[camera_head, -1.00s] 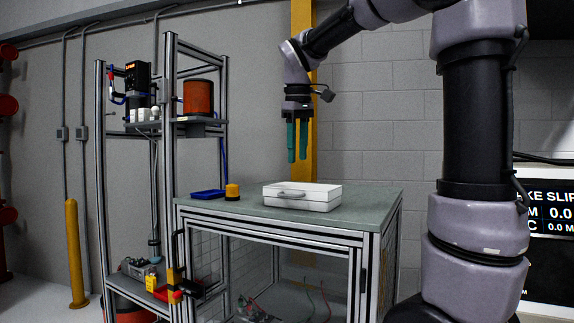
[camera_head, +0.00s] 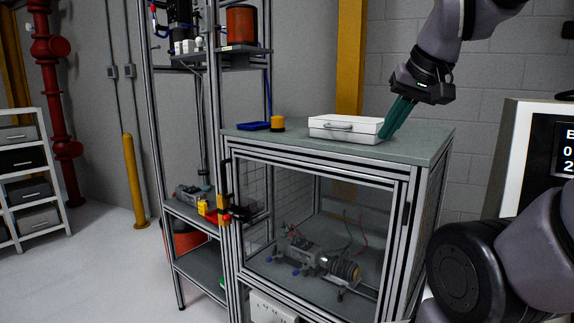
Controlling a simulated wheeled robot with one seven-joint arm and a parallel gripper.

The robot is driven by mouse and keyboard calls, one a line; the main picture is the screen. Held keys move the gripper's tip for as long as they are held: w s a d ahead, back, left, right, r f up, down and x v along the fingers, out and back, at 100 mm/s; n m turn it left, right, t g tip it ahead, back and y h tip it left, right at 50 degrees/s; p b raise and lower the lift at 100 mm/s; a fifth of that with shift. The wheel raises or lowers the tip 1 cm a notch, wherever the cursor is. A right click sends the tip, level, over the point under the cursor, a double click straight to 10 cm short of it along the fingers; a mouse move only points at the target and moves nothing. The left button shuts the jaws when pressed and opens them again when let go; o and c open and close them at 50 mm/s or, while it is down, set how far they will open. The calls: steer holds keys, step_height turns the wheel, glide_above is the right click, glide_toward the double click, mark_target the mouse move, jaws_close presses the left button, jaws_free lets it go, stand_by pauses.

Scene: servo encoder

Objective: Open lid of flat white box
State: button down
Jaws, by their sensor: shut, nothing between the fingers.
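The flat white box (camera_head: 345,128) sits on the green-grey top of the workbench, its lid down and a grey handle on its front side. My gripper (camera_head: 388,133) has teal fingers and points down and to the left at the right end of the box. The fingers look shut and empty. Their tips overlap the box's right edge in the picture; I cannot tell whether they touch it. The far right side of the box is partly hidden behind the fingers.
A yellow cylinder (camera_head: 277,123) and a blue tray (camera_head: 253,126) stand left of the box on the workbench (camera_head: 300,146). A metal frame rack (camera_head: 213,90) rises at the left. A monitor (camera_head: 535,150) stands at the right. The benchtop in front of the box is clear.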

steer(key=w+a+n+g+h, duration=0.1)
steer(key=w+n+g, duration=0.15)
steer(key=n, duration=0.45)
steer(key=n+t+h, duration=0.1)
steer(key=n+h, duration=0.5)
steer(key=n, duration=1.7)
glide_toward(329, 126)
steer(key=s+a+f, duration=0.2)
steer(key=s+f, duration=0.1)
steer(key=s, duration=0.1)
steer(key=x, duration=1)
steer(key=shift+s, duration=0.15)
steer(key=shift+w+d+r, duration=0.2)
steer(key=shift+w+r, duration=0.15)
steer(key=shift+r, duration=0.2)
steer(key=shift+w+d+r, duration=0.25)
steer(key=shift+w+r, duration=0.05)
steer(key=shift+r, duration=0.25)
steer(key=shift+w+d+r, duration=0.25)
steer(key=shift+w+r, duration=0.05)
steer(key=shift+r, duration=0.3)
steer(key=shift+d+r, duration=0.1)
steer(key=shift+r, duration=0.3)
steer(key=shift+r+g, duration=0.1)
steer(key=shift+g, duration=0.15)
